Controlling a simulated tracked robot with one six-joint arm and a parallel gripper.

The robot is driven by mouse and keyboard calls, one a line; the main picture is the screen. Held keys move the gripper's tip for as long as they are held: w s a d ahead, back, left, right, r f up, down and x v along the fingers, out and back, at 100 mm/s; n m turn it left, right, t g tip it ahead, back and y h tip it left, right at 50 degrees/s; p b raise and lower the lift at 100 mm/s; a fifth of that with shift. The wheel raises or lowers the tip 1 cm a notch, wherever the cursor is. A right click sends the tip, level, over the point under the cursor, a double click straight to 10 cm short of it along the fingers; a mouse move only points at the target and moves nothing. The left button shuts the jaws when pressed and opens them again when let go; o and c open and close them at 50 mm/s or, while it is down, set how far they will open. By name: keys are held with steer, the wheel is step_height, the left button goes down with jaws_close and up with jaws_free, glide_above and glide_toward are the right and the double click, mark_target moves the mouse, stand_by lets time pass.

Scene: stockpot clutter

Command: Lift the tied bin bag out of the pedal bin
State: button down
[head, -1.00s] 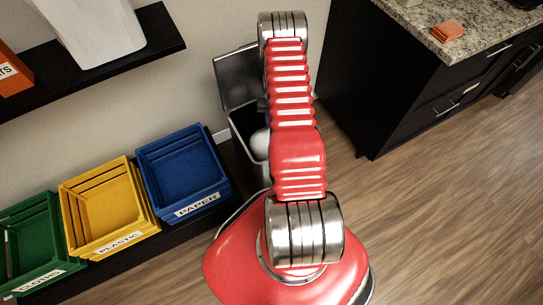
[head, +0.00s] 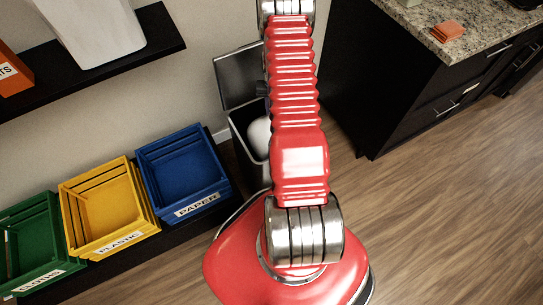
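The pedal bin (head: 235,122) stands against the wall behind my arm, its grey lid (head: 238,78) raised and leaning back. A pale rounded part of the bin bag (head: 260,136) shows inside the bin's mouth. My red arm covers the right side of the bin and most of the bag, so the bag's knot cannot be seen. My gripper is not in the head view; the arm runs up past the top edge of the picture.
Blue (head: 185,170), yellow (head: 108,208) and green (head: 35,245) crates stand at the left. A dark shelf (head: 150,50) is above them. A dark counter unit (head: 400,90) stands close on the bin's right. The wooden floor (head: 450,220) at right is clear.

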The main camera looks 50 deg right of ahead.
step_height(320, 180, up, 32)
steer(key=shift+f, duration=0.15)
stand_by(1.9)
stand_by(0.5)
